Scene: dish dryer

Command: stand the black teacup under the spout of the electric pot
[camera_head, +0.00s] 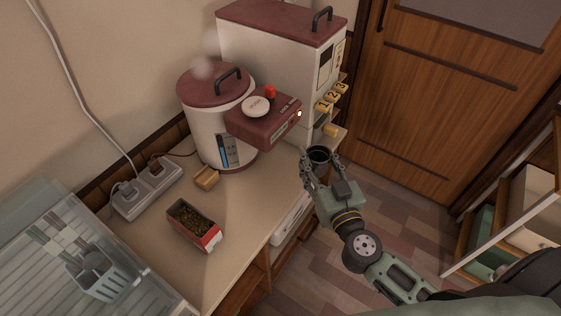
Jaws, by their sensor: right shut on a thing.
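The electric pot (207,122) is white with a dark red lid and a black handle. It stands on the counter against the wall, with a dark red top panel jutting to the right; its spout is hidden under that panel. The black teacup (318,155) is at the tip of my right gripper (316,164), which is shut on it. The cup looks upright, in the air just beyond the counter's right edge, to the right of the pot and below the panel. My left gripper is not in view.
A tall white dispenser (282,48) with yellow numbered buttons stands behind the pot. A small wooden block (207,179), a red open box (194,225) and a power strip (147,188) lie on the counter. A dish rack (55,265) fills the left front. Bare counter lies before the pot.

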